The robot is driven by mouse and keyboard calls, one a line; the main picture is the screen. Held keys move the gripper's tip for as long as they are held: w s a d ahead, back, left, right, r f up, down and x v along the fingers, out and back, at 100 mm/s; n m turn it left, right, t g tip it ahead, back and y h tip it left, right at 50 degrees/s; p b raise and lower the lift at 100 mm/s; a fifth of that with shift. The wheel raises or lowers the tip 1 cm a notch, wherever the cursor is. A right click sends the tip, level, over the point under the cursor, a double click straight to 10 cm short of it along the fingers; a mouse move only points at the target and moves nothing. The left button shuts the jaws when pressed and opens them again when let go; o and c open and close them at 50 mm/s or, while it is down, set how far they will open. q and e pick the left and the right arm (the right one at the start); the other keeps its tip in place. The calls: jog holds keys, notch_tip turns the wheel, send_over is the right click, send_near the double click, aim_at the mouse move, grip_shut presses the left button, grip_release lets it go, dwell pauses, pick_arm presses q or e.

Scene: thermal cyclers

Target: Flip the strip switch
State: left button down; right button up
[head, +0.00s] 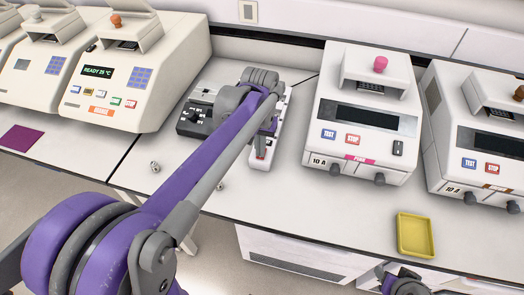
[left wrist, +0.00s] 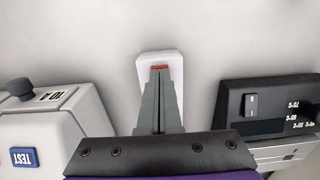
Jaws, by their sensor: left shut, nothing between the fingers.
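The white power strip (head: 261,161) lies on the bench between a black-and-white device and a tester with a pink knob. Its near end, with the red switch (left wrist: 159,68), shows in the left wrist view. My left gripper (left wrist: 158,77) is shut and empty, its fingertips at the switch's edge in that view. I cannot tell whether they touch it. The fingers and wrist cover much of the strip. In the head view my purple left arm reaches over it. Part of my right gripper (head: 402,283) shows at the bottom edge; its fingers are unclear.
The black-and-white device (head: 196,118) stands close left of the strip, and the tester (head: 365,110) stands to its right. Another tester (head: 478,140) and a yellow tray (head: 415,235) are farther right. Small metal parts (head: 155,167) lie near the front edge. Thermal cyclers (head: 125,75) stand at left.

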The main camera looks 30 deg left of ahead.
pick_arm(q)
notch_tip(320, 180, up, 7)
jog(key=p, duration=0.3)
jog(key=shift+f, duration=0.15)
pick_arm(e)
jog(key=r, duration=0.1)
jog(key=w+r, duration=0.1)
jog(key=r, duration=0.1)
jog(key=w+r, duration=0.1)
jog(key=r, duration=0.1)
jog(key=shift+w, duration=0.25)
jog(key=shift+s, duration=0.1)
pick_arm(q)
jog(key=shift+s, duration=0.1)
jog(key=s+d+f+t, duration=0.2)
jog(key=s, duration=0.2)
jog(key=s+d+f+m+t, duration=0.1)
jog(key=s+d+f+t, duration=0.1)
jog(key=s, duration=0.2)
jog(key=s+d+f+m+t, duration=0.1)
jog(key=s+d+f, duration=0.1)
jog(key=s+f, duration=0.1)
jog(key=shift+s+d+t, duration=0.25)
jog(key=shift+s+t, duration=0.15)
jog(key=shift+s, duration=0.05)
jog(key=shift+s+d+f+m, duration=0.15)
jog(key=shift+s+f+m, duration=0.05)
jog(key=shift+f+m, duration=0.1)
